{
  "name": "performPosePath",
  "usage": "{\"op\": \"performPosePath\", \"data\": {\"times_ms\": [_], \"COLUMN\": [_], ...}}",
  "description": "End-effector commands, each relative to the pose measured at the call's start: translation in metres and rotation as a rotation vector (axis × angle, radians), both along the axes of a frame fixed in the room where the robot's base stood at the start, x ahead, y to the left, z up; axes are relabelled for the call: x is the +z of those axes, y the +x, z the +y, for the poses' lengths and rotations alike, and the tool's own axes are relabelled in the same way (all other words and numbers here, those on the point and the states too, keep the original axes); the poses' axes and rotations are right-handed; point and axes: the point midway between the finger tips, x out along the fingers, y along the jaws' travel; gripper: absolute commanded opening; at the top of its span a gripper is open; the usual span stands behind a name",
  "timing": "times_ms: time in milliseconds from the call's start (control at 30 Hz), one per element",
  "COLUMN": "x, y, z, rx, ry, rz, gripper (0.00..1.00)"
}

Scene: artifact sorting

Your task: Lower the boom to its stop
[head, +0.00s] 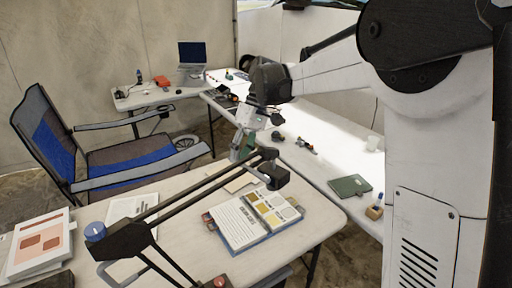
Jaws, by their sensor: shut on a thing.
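The boom (197,195) is a pair of dark parallel bars over the near table. It rises from a black bracket with a blue knob (95,231) at the lower left to a black end head (273,176). My gripper (241,152) points down at the boom's far end, its fingers closed at the end piece. It appears shut on the boom there; the exact contact is small and partly hidden. The boom's end stands above the tabletop. Its stop cannot be made out.
Papers (40,245) lie at the left. A folding chair (125,160) stands behind. The right table carries a green notebook (349,186) and small items. A laptop (192,55) stands at the back.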

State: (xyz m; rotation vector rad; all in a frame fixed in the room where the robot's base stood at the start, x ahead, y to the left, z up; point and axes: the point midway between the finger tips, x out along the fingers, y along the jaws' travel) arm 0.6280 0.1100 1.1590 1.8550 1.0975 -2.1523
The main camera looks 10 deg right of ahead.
Motion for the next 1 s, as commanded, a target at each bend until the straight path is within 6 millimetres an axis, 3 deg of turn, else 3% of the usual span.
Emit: {"op": "performPosePath", "data": {"times_ms": [33,100,300,500,700,1000], "x": [-0.021,-0.038,-0.085,-0.120,-0.141,-0.153], "y": [0.001,0.000,-0.003,-0.008,-0.012,-0.015], "z": [0.005,0.004,0.008,0.016,0.022,0.025], "rx": [0.008,0.008,0.006,0.003,0.002,0.000], "ry": [0.006,0.008,0.005,0.002,0.001,0.000], "rz": [0.003,0.003,0.001,0.000,-0.002,-0.002], "gripper": [0.00,0.00,0.00,0.00,0.00,0.00]}}
